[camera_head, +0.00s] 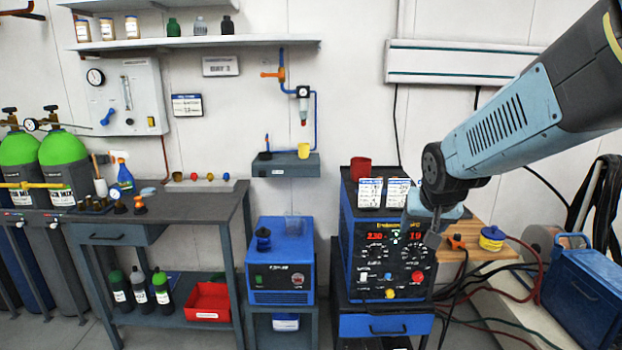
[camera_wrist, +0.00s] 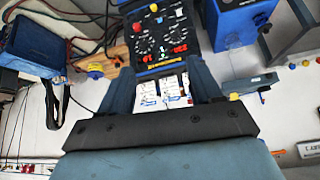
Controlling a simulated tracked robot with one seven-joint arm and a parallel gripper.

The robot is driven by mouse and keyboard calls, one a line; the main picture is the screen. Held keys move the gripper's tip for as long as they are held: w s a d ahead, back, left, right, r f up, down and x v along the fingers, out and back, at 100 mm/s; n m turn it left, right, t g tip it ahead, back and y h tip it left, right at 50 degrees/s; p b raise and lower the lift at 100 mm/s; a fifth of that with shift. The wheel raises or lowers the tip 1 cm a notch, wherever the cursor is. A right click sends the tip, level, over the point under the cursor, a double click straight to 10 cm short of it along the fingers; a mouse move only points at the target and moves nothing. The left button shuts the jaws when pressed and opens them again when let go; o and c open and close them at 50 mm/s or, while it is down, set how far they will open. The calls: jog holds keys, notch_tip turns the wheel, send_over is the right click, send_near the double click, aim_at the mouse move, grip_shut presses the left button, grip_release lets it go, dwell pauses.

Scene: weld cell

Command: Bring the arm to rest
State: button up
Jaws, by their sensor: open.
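My arm reaches in from the upper right in the head view. My gripper (camera_head: 434,232) hangs in front of the right part of the blue welding power source (camera_head: 347,262). In the wrist view my gripper (camera_wrist: 160,75) has its two fingers spread apart with nothing between them. That view is upside down, and the welder's dark control panel (camera_wrist: 158,38) and two white label cards (camera_wrist: 160,92) show beyond and between the fingers. I cannot tell how far the fingertips are from the panel.
A wooden board (camera_head: 478,244) with a yellow-blue spool (camera_head: 491,238) lies right of the welder. A blue case (camera_head: 583,295) and cables are at the far right. A smaller blue unit (camera_head: 281,272), a grey workbench (camera_head: 205,212) and green-topped gas cylinders (camera_head: 62,150) stand left.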

jog(key=s+r+n, duration=0.1)
jog(key=s+r, duration=0.2)
jog(key=s, duration=0.5)
jog(key=s+r+n+g, duration=0.1)
jog(key=s+r, duration=0.2)
jog(key=s, duration=0.5)
jog(key=shift+s+r+y, duration=0.2)
jog(key=shift+y, duration=0.2)
